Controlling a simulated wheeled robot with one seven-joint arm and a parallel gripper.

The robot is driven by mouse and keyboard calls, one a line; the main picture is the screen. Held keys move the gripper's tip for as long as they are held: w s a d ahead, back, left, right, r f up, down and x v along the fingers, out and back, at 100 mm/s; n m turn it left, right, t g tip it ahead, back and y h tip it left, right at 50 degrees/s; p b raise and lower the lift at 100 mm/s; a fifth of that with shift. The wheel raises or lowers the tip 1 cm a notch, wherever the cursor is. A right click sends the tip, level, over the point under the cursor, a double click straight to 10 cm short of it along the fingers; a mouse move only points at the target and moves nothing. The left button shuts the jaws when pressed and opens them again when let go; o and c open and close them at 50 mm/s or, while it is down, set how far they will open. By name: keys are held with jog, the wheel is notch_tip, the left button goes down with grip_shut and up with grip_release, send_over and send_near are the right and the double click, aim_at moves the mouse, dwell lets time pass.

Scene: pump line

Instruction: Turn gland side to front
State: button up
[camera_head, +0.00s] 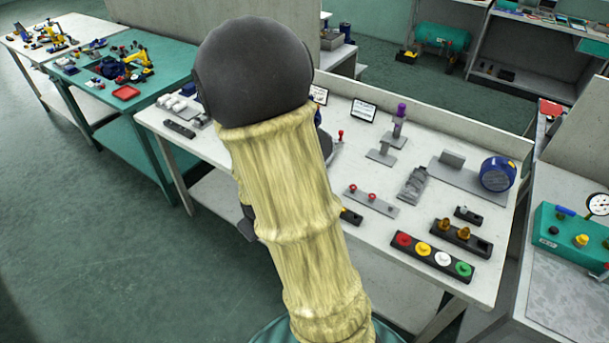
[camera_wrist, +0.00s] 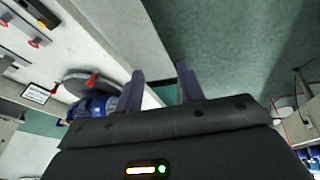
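A blue ribbed cylindrical unit (camera_wrist: 92,108) shows in the wrist view, just left of my gripper's left finger. A grey disc-like part (camera_wrist: 88,82) with red-knobbed pieces lies beside it. In the head view my arm hides most of this unit; only a dark grey rounded edge (camera_head: 325,146) shows to its right. I cannot make out which side carries the gland. My gripper (camera_wrist: 164,84) is open, with nothing between its fingers; the floor shows through the gap. It appears to be off the bench's front edge. In the head view my arm hides it.
The white bench (camera_head: 410,165) holds a rail with red knobs (camera_head: 371,200), a strip of coloured buttons (camera_head: 432,257), a purple-topped stand (camera_head: 398,125) and a blue round-faced unit (camera_head: 497,174). A green-topped table (camera_head: 80,75) stands at left. Open floor lies front left.

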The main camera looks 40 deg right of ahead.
jog(key=w+d+f+n+t+h+b, duration=0.1)
jog(key=d+f+n+t+h+b, duration=0.2)
jog(key=d+n, duration=0.6)
jog(key=w+d+f+n+t+h+b, duration=0.2)
jog(key=d+f+n+t+b, duration=0.5)
jog(key=n, duration=1.3)
jog(key=shift+w+d+f+t+h, duration=0.2)
jog(key=shift+d+f+t+h, duration=0.35)
jog(key=shift+d+t, duration=0.6)
jog(key=shift+d+f+b, duration=0.1)
jog(key=shift+b, duration=0.2)
